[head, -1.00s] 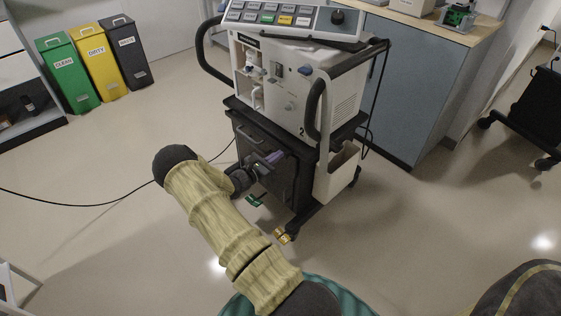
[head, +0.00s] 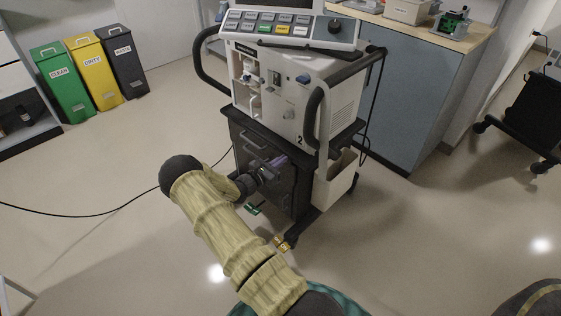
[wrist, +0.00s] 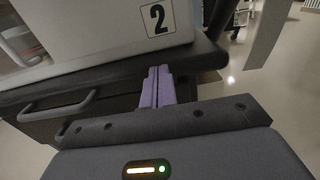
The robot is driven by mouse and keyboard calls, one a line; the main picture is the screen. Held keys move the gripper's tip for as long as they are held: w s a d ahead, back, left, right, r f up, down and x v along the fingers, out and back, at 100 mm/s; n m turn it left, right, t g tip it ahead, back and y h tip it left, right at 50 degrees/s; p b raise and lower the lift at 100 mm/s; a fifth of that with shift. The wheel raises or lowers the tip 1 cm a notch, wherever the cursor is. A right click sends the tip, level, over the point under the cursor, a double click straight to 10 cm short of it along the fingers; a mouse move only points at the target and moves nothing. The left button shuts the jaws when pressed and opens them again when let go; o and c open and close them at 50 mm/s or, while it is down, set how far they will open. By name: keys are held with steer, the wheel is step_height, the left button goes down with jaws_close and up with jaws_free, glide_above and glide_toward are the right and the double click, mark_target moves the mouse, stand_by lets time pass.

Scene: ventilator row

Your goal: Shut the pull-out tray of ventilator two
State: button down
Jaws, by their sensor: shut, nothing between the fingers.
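Ventilator two (head: 285,95), a white and grey unit marked "2" on a dark cart, stands upright in the middle of the head view; its "2" label (wrist: 156,17) is large in the wrist view. The dark pull-out tray (head: 262,145) is under the unit, with a bar handle (wrist: 57,108) on its front. I cannot tell how far out it is. My gripper (head: 279,160) is at the cart's front, low by the tray. In the wrist view its purple fingers (wrist: 158,82) are together and empty, right of the handle, pointing at the cart. Contact is unclear.
A white side bin (head: 335,178) hangs on the cart's right. Green and yellow foot tabs (head: 285,243) sit near the floor. A blue-grey cabinet (head: 405,95) stands behind. Several lidded bins (head: 92,70) are at the back left. A black cable (head: 95,205) crosses the otherwise open left floor.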

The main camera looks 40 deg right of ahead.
steer(key=s+a+p, duration=0.1)
steer(key=a+p, duration=0.1)
steer(key=a, duration=1.2)
steer(key=shift+s, duration=0.3)
steer(key=s+a+r+m+g+y, duration=0.3)
steer(key=s+m+y, duration=0.1)
steer(key=s+m, duration=0.1)
steer(key=s+a+r+m+g+y, duration=0.2)
steer(key=s+m+g+y, duration=0.1)
steer(key=s+m+y, duration=0.15)
steer(key=s+a+r+m+t+y, duration=0.3)
steer(key=s+a+r+m+y, duration=0.2)
steer(key=a+r, duration=0.2)
steer(key=s+a+r+m+t+y, duration=0.3)
steer(key=s+a+r+m+y, duration=0.15)
steer(key=a+r, duration=0.35)
step_height(320, 180, up, 26)
steer(key=p, duration=2.6)
steer(key=shift+s, duration=0.25)
